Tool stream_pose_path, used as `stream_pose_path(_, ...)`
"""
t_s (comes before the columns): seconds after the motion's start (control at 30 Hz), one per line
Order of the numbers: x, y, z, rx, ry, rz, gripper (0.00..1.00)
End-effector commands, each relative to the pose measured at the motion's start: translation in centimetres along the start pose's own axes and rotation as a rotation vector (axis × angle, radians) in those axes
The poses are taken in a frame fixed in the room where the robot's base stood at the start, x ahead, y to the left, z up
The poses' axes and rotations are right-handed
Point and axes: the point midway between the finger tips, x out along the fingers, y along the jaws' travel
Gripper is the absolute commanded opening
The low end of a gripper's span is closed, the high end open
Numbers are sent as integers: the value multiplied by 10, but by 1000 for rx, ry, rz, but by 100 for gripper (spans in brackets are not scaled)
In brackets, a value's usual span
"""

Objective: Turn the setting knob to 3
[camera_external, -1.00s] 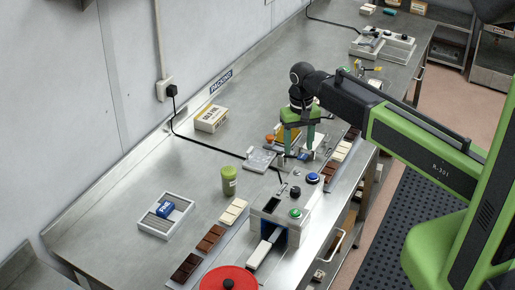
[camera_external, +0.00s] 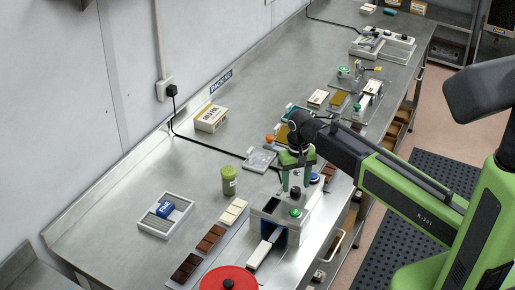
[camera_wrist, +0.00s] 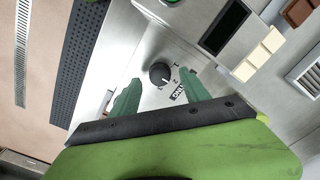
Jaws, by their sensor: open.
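The setting knob (camera_wrist: 160,73) is a round black knob with a white mark, on a pale panel printed with the numbers 1, 2 and 3. The mark seems to face the lower right, near 2, but it is too small to be sure. In the external view the knob (camera_external: 295,192) is a small dark cap on the white machine (camera_external: 264,219). My gripper (camera_wrist: 159,88) is open and points down over the panel. Its green fingers are apart, one to each side below the knob in the wrist view, and neither visibly touches it. In the external view my gripper (camera_external: 297,181) is just above the knob.
A green jar (camera_external: 228,181), chocolate bars (camera_external: 211,239) and a red disc (camera_external: 229,279) stand around the machine.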

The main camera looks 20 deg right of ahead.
Motion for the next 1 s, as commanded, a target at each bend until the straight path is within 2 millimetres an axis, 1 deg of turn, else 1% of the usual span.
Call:
stream_pose_path(0.03,15,0,0,0,0,0,54)
stream_pose_path(0.1,19,0,0,0,0,0,54)
stream_pose_path(0.37,18,0,0,0,0,0,54)
stream_pose_path(0.4,18,0,0,0,0,0,53)
stream_pose_path(0.8,18,0,0,0,0,0,0)
stream_pose_path(1.0,18,0,0,4,0,0,0)
